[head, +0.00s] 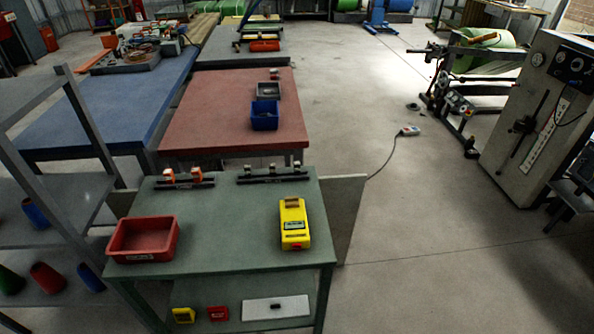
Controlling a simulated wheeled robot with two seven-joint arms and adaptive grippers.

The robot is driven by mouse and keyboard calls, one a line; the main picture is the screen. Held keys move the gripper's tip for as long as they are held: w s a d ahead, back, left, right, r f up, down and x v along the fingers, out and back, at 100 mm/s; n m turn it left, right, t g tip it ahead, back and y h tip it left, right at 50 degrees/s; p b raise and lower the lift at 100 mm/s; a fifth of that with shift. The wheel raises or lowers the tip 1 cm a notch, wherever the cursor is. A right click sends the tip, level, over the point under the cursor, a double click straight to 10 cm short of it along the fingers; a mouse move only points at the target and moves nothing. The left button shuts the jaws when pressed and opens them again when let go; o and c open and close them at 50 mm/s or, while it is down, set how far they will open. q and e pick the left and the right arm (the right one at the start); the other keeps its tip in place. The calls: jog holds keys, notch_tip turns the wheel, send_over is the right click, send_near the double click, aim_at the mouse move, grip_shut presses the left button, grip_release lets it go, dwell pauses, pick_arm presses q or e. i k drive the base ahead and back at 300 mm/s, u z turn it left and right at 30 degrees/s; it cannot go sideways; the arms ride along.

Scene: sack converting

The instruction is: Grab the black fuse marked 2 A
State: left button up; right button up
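No fuse marked 2 A can be made out; any markings are too small to read from here. A small dark object (277,306) lies on a white plate (257,310) on the lower shelf of the green table (225,215). Two black rails stand along the table's far edge. The left rail (184,184) carries orange-and-white pieces (196,174); the right rail (285,177) carries small dark and pale pieces (272,168) that I cannot identify. Neither of my grippers is in view.
A red bin (143,240) and a yellow device (294,224) stand on the green table. A grey shelf rack (60,185) is close at left. A red table (230,120) with a blue bin (265,116) stands behind. Floor at right is open, crossed by a cable (387,156).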

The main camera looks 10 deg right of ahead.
aim_at(247, 168)
jog(key=u, duration=0.1)
jog(key=i, duration=1.05)
jog(key=u, duration=0.75)
